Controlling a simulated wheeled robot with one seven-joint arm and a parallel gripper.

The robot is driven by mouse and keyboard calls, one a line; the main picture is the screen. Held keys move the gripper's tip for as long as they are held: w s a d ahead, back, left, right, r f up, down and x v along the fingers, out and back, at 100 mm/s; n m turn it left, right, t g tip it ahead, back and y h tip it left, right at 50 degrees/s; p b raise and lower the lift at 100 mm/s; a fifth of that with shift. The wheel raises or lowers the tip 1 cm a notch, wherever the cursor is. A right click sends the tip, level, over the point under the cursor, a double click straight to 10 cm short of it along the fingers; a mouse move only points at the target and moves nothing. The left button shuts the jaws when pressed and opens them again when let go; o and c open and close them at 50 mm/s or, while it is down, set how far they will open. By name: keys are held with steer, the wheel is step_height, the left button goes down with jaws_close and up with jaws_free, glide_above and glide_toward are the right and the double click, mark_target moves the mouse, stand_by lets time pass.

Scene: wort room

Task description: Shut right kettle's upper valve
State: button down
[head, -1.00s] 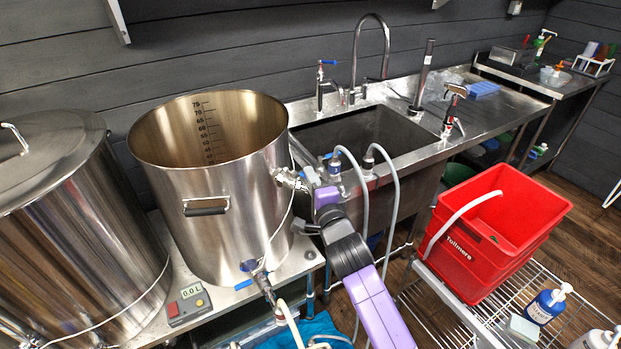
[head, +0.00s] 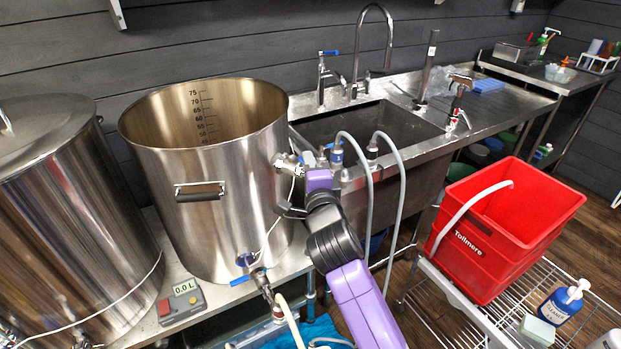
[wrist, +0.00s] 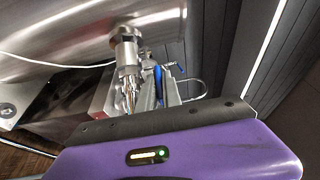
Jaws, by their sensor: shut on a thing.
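The right kettle (head: 205,190) is a tall open steel pot with a volume scale inside. Its upper valve (head: 286,163) sticks out of the right side of the wall, near my gripper (head: 305,162). In the wrist view, the valve's steel body (wrist: 127,55) comes off the kettle wall. My gripper (wrist: 158,88) is shut on the blue handle (wrist: 158,78), which shows between the two grey fingers. The handle's angle to the valve body is hard to read. In the head view, my purple wrist hides most of the fingers.
The kettle's lower valve (head: 257,275) has a blue handle and a hose. A second, lidded kettle (head: 70,220) stands at left. The sink (head: 375,128) with faucet and two grey hoses lies behind my arm. A red crate (head: 490,245) stands on a wire rack at right.

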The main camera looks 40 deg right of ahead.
mark_target(297, 159)
steer(key=shift+w+a+f+m+g+h+b, duration=0.2)
steer(key=shift+a+m+g+h+b, duration=0.4)
steer(key=shift+b, duration=2)
steer(key=shift+w+a+f+m+g+h+b, duration=0.2)
steer(key=shift+m+g+h+b, duration=0.65)
steer(key=shift+b, duration=1.75)
steer(key=m+g+h+b, duration=0.1)
steer(key=b, duration=0.2)
steer(key=a+m+g+h+b, duration=0.1)
steer(key=g+b, duration=0.1)
steer(key=b, duration=0.1)
steer(key=a+m+g+h+b, duration=0.1)
steer(key=b, duration=0.2)
steer(key=shift+w+m+g, duration=0.25)
steer(key=shift+w, duration=0.1)
steer(key=shift+w+a+r+m+g+h+b, duration=0.1)
steer(key=shift+w+a+m+g+h+b, duration=0.25)
steer(key=shift+m+g+b, duration=0.65)
steer(key=shift+w+a+r+m+g+h+b, duration=0.1)
steer(key=shift+w+a+m+g+h+b, duration=0.3)
steer(key=shift+g+b, duration=1.1)
steer(key=shift+w+a+r+m+g+h+b, duration=0.15)
steer(key=shift+w+m+g+b, duration=0.1)
steer(key=shift+m+g+b, duration=0.95)
steer(key=c, duration=1.8)
jaws_free()
